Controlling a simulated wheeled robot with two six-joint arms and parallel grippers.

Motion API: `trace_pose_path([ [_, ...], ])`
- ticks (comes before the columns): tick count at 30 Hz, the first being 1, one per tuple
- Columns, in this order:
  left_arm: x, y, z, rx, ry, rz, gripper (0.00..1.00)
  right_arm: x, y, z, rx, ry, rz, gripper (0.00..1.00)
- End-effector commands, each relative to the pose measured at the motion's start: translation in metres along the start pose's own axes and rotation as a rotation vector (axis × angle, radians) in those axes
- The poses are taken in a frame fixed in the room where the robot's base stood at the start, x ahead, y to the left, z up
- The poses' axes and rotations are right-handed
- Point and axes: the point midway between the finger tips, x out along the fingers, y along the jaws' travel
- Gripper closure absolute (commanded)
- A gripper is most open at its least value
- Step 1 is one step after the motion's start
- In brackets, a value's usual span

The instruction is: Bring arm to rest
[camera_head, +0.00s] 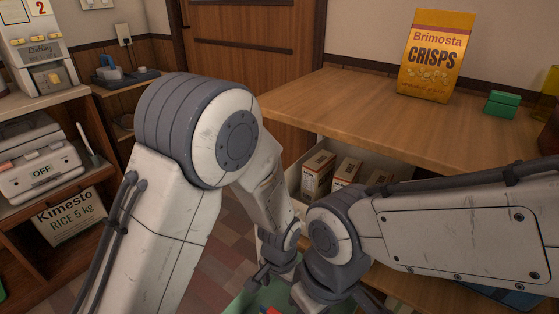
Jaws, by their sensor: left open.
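My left arm rises from the bottom left, bends at a large grey elbow and runs down to the lower middle. My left gripper (272,283) is at the end of it, low in the picture and pointing down. It is open, and I see nothing held in it. My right arm comes in from the right edge and reaches to the lower middle. My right gripper (340,300) is close beside the left one, partly cut off by the bottom edge. I cannot tell whether its jaws are open or shut.
A green container (238,306) with small coloured things is under the grippers. A wooden counter (340,105) bears a yellow crisps bag (436,55) and a green box (502,103). Shelves with appliances and a rice bag (70,216) stand left.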

Motion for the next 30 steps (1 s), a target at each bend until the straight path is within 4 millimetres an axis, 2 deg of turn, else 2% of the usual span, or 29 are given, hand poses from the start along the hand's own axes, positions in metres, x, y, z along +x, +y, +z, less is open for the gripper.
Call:
trace_pose_path([
  [4,-0.021,0.004,0.004,0.0,0.008,0.002,0.0,0.0,0.0,0.0,0.0,0.0,0.0,0.61],
  [7,-0.055,0.011,0.016,-0.001,0.016,0.008,0.0,0.0,0.0,0.0,0.0,0.0,0.0,0.61],
  [12,-0.117,0.026,0.056,-0.002,0.02,0.027,0.0,0.0,0.0,0.0,0.0,0.0,0.0,0.61],
  [15,-0.141,0.033,0.08,-0.002,0.02,0.04,0.0,0.0,0.0,0.0,0.0,0.0,0.0,0.61],
  [21,-0.171,0.042,0.121,0.003,0.02,0.062,0.0,0.0,0.0,0.0,0.0,0.0,0.0,0.61],
  [25,-0.184,0.046,0.146,0.009,0.02,0.076,0.0,0.0,0.0,0.0,0.0,0.0,0.0,0.61],
  [26,-0.188,0.046,0.151,0.01,0.019,0.079,0.0,-0.003,0.0,0.0,0.0,0.0,0.0,0.61],
  [27,-0.205,0.046,0.148,0.008,0.015,0.077,0.0,-0.021,-0.002,-0.001,0.0,-0.001,0.0,0.61],
  [30,-0.225,0.045,0.147,0.007,0.013,0.077,0.0,-0.041,-0.003,-0.002,0.0,0.001,0.0,0.61],
])
